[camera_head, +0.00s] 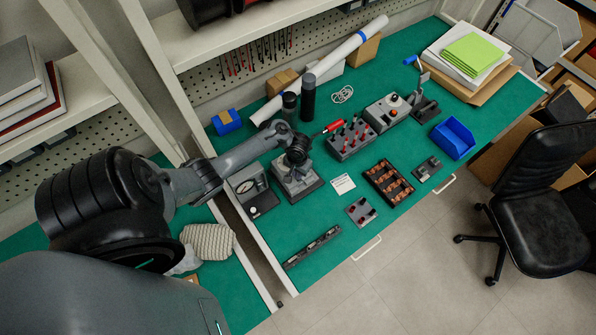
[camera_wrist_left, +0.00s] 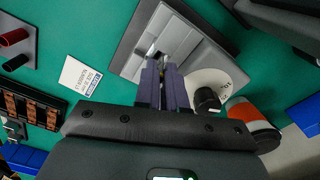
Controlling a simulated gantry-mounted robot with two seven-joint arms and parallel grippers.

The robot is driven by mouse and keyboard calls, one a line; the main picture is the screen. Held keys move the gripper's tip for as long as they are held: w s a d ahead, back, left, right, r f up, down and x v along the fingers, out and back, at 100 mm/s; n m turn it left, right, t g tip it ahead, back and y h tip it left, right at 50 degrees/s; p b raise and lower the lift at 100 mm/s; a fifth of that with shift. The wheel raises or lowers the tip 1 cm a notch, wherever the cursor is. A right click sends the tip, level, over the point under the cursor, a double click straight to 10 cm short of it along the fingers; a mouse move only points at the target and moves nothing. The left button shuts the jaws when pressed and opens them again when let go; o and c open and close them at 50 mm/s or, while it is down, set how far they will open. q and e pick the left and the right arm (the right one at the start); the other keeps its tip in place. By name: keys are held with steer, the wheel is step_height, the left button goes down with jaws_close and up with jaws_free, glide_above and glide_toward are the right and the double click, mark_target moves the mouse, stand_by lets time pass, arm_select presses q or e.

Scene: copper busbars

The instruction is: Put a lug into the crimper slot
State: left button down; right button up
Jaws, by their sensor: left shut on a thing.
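My left gripper (camera_head: 297,165) is over the grey crimper (camera_head: 311,186) in the head view. In the left wrist view its fingers (camera_wrist_left: 164,78) are close together, shut on a small piece, likely a lug, that is mostly hidden. The tips are over the recess in the crimper's grey plate (camera_wrist_left: 192,48). A white dial with a black knob (camera_wrist_left: 207,99) is on the right of the plate. Whether the lug touches the slot cannot be told. More copper lugs lie in a dark tray (camera_head: 367,175). My right gripper is not in view.
A red-tipped tool (camera_head: 333,126) and a dark block of red-handled pieces (camera_head: 351,137) stand behind. A white card (camera_head: 342,184) lies right of the crimper. A blue bin (camera_head: 453,138) is farther right.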

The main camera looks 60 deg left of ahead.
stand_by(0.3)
arm_select(q)
steer(key=shift+f, duration=0.25)
steer(key=shift+f, duration=0.3)
stand_by(0.3)
steer(key=shift+f+b, duration=0.35)
steer(key=shift+f, duration=0.2)
steer(key=shift+f, duration=0.4)
stand_by(0.7)
steer(key=c, duration=1.1)
jaws_free()
steer(key=shift+c, duration=0.2)
